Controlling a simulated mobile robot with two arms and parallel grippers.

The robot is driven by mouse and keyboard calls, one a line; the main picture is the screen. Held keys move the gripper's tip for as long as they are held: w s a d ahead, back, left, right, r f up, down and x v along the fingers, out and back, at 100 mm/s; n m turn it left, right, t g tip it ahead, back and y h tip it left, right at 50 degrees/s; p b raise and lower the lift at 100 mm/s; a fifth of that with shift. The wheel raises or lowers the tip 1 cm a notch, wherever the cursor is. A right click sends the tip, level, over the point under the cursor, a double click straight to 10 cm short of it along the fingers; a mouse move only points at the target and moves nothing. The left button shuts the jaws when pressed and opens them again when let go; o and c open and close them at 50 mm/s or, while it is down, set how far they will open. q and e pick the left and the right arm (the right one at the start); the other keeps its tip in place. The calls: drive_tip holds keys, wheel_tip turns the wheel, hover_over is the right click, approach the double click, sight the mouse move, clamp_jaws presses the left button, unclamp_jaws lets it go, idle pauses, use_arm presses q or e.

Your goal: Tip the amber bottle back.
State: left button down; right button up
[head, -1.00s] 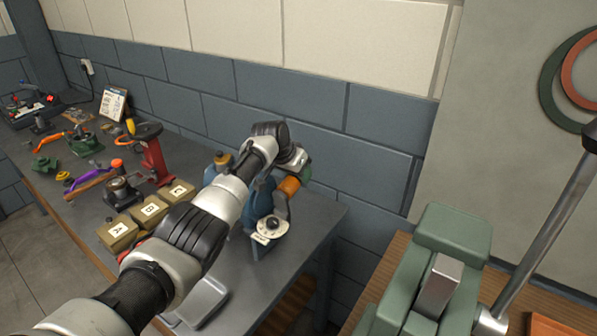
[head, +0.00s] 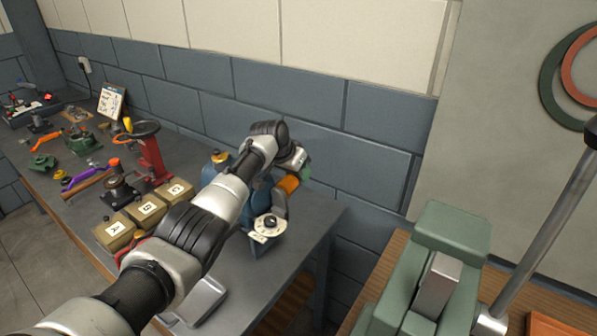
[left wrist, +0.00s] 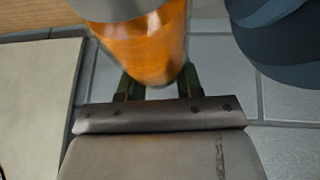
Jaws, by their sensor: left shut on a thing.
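The amber bottle (head: 289,184) is at the right end of the grey bench in the head view, mostly hidden by my left arm and the blue apparatus. It looks tilted there. In the left wrist view the bottle (left wrist: 140,45) shows as shiny orange with a grey part at the top edge. My left gripper (head: 304,173) is shut on it, with the green fingers (left wrist: 158,80) on either side of the bottle's near end. The exact contact is hidden. My right gripper is not in view.
Blue apparatus with a white dial (head: 267,228) stands close beside the bottle. Boxes marked A, B and C (head: 147,208), a red stand (head: 151,160) and a shallow metal tray (head: 203,300) are on the bench (head: 255,290). A green lever press (head: 450,228) stands at right.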

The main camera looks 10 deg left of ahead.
use_arm(q)
drive_tip(key=shift+s+f, duration=0.25)
drive_tip(key=shift+f, duration=0.5)
drive_tip(key=c, duration=1.1)
unclamp_jaws()
drive_tip(key=o, duration=0.4)
drive_tip(key=shift+w, duration=0.15)
drive_tip(key=shift+c, duration=0.2)
drive_tip(key=shift+a+r, duration=0.2)
drive_tip(key=shift+r, duration=0.6)
drive_tip(key=b+v, duration=0.1)
drive_tip(key=v, duration=0.8)
drive_tip(key=shift+s+a+r+b, duration=0.15)
drive_tip(key=shift+s+a+b, duration=0.05)
drive_tip(key=shift+s+b, duration=0.1)
